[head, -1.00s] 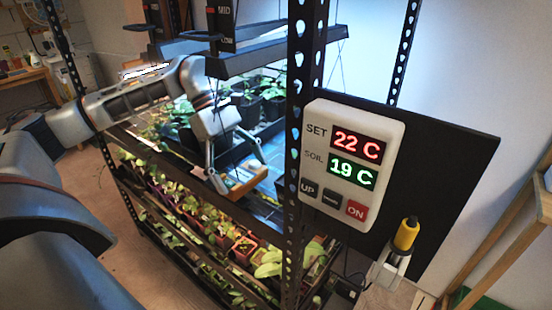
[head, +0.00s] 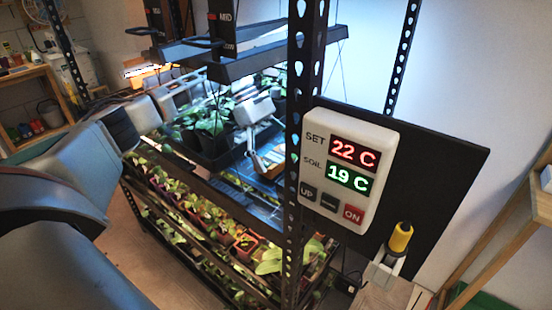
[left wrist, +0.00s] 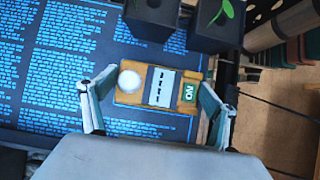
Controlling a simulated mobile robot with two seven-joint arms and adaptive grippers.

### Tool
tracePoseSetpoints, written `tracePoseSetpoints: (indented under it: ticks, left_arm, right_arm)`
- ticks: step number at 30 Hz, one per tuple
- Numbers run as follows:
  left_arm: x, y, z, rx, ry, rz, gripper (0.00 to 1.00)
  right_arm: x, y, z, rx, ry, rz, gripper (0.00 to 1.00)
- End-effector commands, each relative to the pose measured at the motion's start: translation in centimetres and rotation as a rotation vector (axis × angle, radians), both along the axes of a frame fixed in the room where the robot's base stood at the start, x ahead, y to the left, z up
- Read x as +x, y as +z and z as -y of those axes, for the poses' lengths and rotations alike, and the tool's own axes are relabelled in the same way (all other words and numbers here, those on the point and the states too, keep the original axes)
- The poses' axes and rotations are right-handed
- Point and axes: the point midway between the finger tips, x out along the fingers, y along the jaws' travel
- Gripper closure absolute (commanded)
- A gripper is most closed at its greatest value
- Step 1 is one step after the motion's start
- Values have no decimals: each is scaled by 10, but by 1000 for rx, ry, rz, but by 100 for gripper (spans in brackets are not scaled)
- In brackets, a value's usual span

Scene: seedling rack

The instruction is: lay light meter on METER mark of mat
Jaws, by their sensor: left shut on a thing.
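The light meter (left wrist: 187,98) is a flat orange box with a white dome, a pale display and a green button. My left gripper (left wrist: 158,84) is shut on it, one finger at each end. In the left wrist view it shows over the dark blue mat (left wrist: 60,62) with light blue print; I cannot tell whether it touches the mat. The METER mark is not legible. In the head view the meter (head: 271,163) shows in my left gripper (head: 257,152) inside the rack, below the lamp. My right gripper is not in view.
Dark plant pots (left wrist: 215,25) stand close beyond the meter. The rack post (head: 294,150) and the controller box (head: 350,170) stand in front at the right. A lamp bar (head: 265,58) hangs above. The lower shelf holds several seedling pots (head: 243,247).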

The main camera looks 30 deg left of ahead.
Motion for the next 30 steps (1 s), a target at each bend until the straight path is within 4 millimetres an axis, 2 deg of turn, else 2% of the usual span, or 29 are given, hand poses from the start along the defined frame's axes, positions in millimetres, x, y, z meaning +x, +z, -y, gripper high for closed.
tracePoseSetpoints:
  ticks: [3, 11, 12, 13, 14, 23, 26, 30]
  left_arm:
    - [0, -14, 0, -3, 1, 1, 42]
    - [0, -16, 0, -1, 1, 3, 42]
    - [0, -17, 0, 0, 0, 2, 11]
    - [0, -17, 0, 0, 0, 2, 3]
    - [0, -17, 0, 0, 0, 2, 0]
    - [0, -15, -1, 0, 1, 3, 0]
    - [1, -9, -5, 1, 1, 4, 0]
    - [2, 9, -17, 1, 4, 6, 0]
  right_arm:
    - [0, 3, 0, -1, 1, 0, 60]
    - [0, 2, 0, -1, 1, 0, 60]
    - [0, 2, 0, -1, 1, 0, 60]
    - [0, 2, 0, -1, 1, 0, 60]
    - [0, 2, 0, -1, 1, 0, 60]
    - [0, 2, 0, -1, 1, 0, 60]
    - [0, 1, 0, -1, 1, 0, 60]
    - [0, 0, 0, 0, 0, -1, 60]
